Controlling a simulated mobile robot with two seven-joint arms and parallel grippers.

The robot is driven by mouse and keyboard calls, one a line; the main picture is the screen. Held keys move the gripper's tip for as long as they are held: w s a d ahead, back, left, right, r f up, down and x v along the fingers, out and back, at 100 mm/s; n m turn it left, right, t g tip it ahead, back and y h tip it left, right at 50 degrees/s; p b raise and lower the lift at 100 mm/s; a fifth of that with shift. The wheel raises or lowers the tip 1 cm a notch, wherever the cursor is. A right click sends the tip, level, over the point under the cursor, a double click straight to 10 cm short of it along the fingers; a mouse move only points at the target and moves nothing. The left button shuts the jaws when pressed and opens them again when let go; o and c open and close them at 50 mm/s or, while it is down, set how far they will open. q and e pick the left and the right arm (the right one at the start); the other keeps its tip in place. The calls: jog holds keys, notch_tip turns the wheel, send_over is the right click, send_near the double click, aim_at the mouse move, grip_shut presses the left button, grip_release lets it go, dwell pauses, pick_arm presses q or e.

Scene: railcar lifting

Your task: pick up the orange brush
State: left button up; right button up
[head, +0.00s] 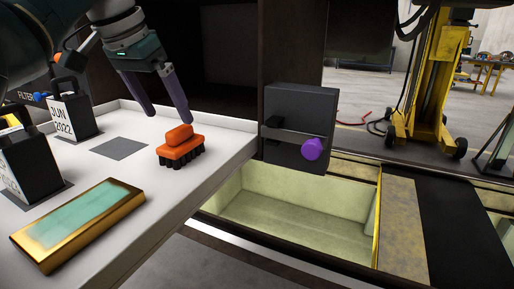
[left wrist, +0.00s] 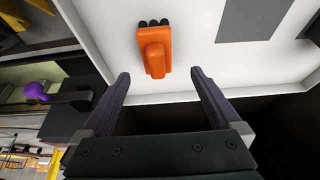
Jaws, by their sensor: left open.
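The orange brush (head: 180,146) stands on the white tray table (head: 228,141) in the head view, with its dark bristles down and its orange handle on top. My left gripper (head: 170,118) is open and empty, with its purple fingers pointing down just behind and above the brush. In the left wrist view the brush (left wrist: 155,52) lies ahead of the two spread fingertips (left wrist: 160,78), roughly centred between them, and they do not touch it. My right gripper is not in view.
A gold-framed block (head: 80,222) lies at the table's front. Dark calendar-like boxes (head: 72,115) stand at the left. A grey square (head: 119,149) marks the tray. A dark box with a purple knob (head: 312,149) stands right of the table, above a pale green pit (head: 300,215).

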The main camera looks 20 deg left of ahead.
aim_at(175, 130)
pick_arm(q)
jog(key=x, duration=0.6)
jog(key=shift+s+d+f, duration=0.25)
jog(key=shift+s+f, duration=0.05)
jog(key=shift+f, duration=0.05)
jog(key=shift+w+f+b, duration=0.35)
jog(key=shift+f+b, duration=0.15)
jog(key=shift+f, duration=0.15)
jog(key=shift+c, duration=0.4)
grip_shut()
